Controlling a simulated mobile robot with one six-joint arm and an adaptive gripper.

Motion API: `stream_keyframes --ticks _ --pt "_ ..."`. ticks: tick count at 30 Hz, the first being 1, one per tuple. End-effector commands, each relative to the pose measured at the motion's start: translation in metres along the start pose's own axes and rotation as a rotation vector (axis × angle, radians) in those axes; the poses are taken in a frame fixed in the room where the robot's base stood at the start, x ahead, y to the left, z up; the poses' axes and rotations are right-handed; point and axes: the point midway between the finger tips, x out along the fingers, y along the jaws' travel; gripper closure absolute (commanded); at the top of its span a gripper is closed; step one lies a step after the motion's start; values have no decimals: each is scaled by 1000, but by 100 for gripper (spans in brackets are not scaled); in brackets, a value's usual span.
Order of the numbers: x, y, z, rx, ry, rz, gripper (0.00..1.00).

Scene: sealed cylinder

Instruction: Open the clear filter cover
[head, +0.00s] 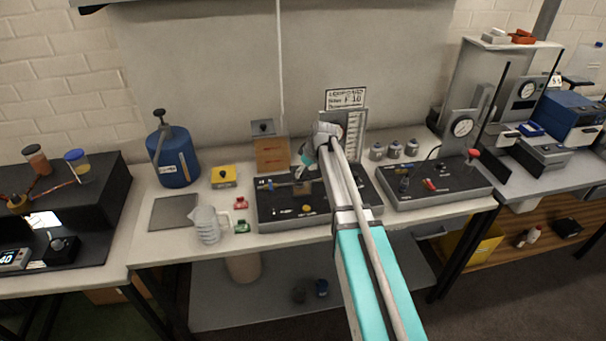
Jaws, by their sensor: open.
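My arm reaches from the bottom right of the head view over the black apparatus base (275,213) on the middle bench. My gripper (303,168) hangs at its far end, just above and behind the base's middle. It is open, and nothing shows in it. A small brownish, box-like part (304,188) sits on the base just below the gripper. I cannot tell whether it is the clear filter cover, or whether the gripper touches it. My arm hides the right part of the base.
A brown box (271,153) and a sign (346,98) stand behind.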

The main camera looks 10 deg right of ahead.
Motion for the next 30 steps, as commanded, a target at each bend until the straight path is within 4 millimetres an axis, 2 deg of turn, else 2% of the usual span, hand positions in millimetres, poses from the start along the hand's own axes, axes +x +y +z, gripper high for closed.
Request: stream_keyframes --ticks 13,14,25,30 --pt "4 -1 -1 -1 0 0 27" --pt "4 -1 -1 -1 0 0 30" --pt "4 -1 -1 -1 0 -1 99" --pt "4 -1 -1 -1 0 -1 100"
